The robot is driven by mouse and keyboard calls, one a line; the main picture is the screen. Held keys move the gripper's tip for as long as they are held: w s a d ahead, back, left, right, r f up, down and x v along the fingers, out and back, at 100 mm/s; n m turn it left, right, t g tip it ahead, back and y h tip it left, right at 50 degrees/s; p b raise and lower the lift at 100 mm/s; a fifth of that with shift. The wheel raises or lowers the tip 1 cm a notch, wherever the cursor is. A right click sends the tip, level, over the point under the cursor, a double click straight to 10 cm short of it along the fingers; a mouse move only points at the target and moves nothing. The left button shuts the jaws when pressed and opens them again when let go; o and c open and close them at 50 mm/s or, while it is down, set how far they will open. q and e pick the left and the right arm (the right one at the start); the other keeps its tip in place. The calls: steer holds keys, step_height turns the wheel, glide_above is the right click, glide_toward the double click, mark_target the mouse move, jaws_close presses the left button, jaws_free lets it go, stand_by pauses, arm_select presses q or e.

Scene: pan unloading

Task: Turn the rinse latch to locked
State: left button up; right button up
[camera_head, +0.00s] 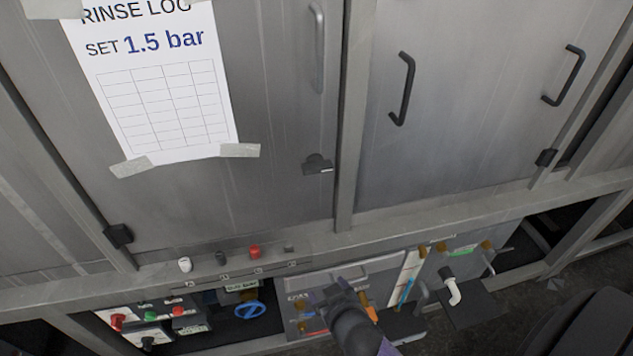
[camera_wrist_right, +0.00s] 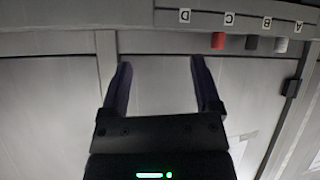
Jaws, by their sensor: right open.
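A small dark latch (camera_head: 318,165) sits at the lower right of the grey cabinet door that bears the rinse log. I take it for the rinse latch; its lettering and exact setting are too small to read. My right gripper (camera_head: 340,292) is below the door, in front of the lower panels, and apart from the latch. In the right wrist view my right gripper (camera_wrist_right: 160,66) is open, with nothing between its fingers. The latch cannot be made out in that view. My left gripper is not in view.
The rinse log sheet (camera_head: 165,115) is taped to the door. A ledge below carries a red knob (camera_head: 255,251), a white knob (camera_head: 184,264) and a dark one. Below are a blue handwheel (camera_head: 250,310) and a white spout (camera_head: 454,292). Two dark handles are on the right doors.

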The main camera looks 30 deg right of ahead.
steer(key=shift+o, duration=0.9)
steer(key=w+d+r+m+t+h, duration=0.1)
steer(key=w+r+t, duration=0.2)
steer(key=r, duration=0.5)
steer(key=shift+w+d+r+b, duration=0.3)
steer(key=shift+w+r+b, duration=0.05)
steer(key=shift+r, duration=0.05)
steer(key=m+t+h, duration=0.2)
steer(key=t, duration=0.1)
glide_toward(319, 171)
steer(key=b+x, duration=0.1)
steer(key=x, duration=0.8)
steer(key=shift+w+d, duration=0.15)
steer(key=shift+w, duration=0.4)
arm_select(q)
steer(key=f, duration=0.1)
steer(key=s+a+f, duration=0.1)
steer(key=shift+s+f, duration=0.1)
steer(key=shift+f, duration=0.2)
arm_select(e)
steer(key=c, duration=1)
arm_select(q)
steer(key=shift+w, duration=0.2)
arm_select(e)
steer(key=shift+o, duration=0.2)
